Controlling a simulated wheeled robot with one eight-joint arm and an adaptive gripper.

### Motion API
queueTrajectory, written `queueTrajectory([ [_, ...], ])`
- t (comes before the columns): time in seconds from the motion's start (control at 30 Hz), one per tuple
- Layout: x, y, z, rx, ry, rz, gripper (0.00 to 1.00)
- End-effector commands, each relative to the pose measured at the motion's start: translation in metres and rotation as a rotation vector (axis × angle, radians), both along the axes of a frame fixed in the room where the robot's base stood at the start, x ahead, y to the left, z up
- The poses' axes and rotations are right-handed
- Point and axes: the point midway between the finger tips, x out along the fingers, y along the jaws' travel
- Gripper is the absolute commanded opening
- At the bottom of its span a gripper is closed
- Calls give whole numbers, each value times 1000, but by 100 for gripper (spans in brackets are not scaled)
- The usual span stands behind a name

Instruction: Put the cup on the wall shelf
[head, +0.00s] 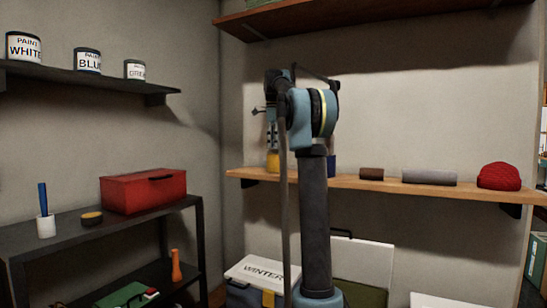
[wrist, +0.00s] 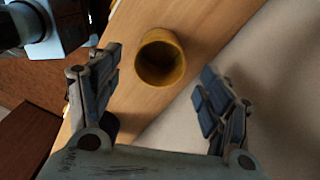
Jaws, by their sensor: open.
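A yellow cup (wrist: 160,58) stands on the wooden wall shelf (wrist: 200,22), its dark open mouth facing the wrist camera. In the head view the yellow cup (head: 273,161) is near the left end of the wall shelf (head: 345,182), just below my gripper (head: 272,142). My gripper (wrist: 160,82) is open, with its two fingers spread apart and nothing between them. In the wrist view the cup lies beyond the fingertips, with a gap to the fingers on both sides. My arm hides part of the shelf in the head view.
A blue item (head: 331,165) shows partly behind my arm. Farther right on the shelf are a brown roll (head: 372,174), a grey roll (head: 430,177) and a red knit hat (head: 499,176). A higher shelf (head: 370,20) overhangs. A red toolbox (head: 143,191) sits on the left rack.

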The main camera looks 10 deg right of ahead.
Motion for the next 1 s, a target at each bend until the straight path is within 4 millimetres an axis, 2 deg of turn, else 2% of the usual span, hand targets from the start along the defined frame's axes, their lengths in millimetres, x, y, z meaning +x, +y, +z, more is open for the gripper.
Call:
queueTrajectory([
  [0.2, 0, 0, 32, 0, 0, 0, 72],
  [0.43, 0, 0, 50, 0, 0, 1, 72],
  [0.77, -1, 1, 53, 0, 0, 5, 72],
  [0.87, -8, 1, 50, 0, -4, 37, 72],
  [1.0, -32, 1, 38, -1, -16, 148, 72],
])
